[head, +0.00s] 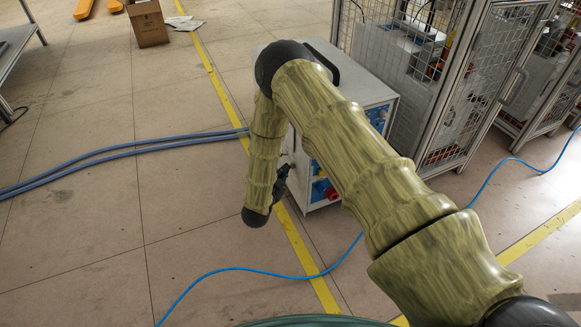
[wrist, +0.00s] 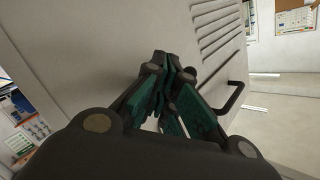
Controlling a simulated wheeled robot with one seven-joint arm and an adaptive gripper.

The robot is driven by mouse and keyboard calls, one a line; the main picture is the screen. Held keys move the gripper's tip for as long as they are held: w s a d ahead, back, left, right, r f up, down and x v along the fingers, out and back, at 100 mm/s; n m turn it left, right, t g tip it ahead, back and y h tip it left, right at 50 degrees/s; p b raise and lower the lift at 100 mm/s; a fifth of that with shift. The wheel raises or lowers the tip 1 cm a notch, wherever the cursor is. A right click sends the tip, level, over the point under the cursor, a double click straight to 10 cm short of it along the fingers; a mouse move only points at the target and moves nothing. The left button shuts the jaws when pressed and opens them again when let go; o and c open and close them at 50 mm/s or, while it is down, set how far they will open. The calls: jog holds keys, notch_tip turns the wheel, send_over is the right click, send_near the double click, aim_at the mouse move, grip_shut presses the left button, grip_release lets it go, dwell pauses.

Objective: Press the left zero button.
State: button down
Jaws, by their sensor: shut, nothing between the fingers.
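The induction heater (head: 352,88) is a light grey cabinet on the floor, partly hidden behind my arm. Its front shows blue panels or sockets (head: 377,115) and a red round part (head: 331,193) low down. My gripper (head: 281,183) hangs beside the cabinet's near left edge in the head view, partly hidden by my arm. In the wrist view my gripper (wrist: 172,62) is shut and empty, its fingertips together in front of a grey panel (wrist: 110,35) with vent slots and a black handle (wrist: 228,103). Whether they touch it I cannot tell. I cannot make out the left zero button in either view.
Wire-mesh cages (head: 400,65) stand behind and right of the heater. Blue-grey hoses (head: 120,150) run left across the floor, and a thin blue cable (head: 235,270) crosses in front. A cardboard box (head: 148,25) stands at the back. The floor at left is mostly clear.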

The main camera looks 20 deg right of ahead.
jog(key=shift+d, duration=0.2)
jog(key=shift+a, duration=0.2)
dwell(0.4)
jog(key=shift+a+p, duration=0.35)
jog(key=shift+a, duration=0.3)
jog(key=shift+a, duration=0.15)
jog(key=a, duration=0.4)
jog(key=shift+s+a+p, duration=0.15)
jog(key=shift+a+p, duration=0.2)
dwell(0.7)
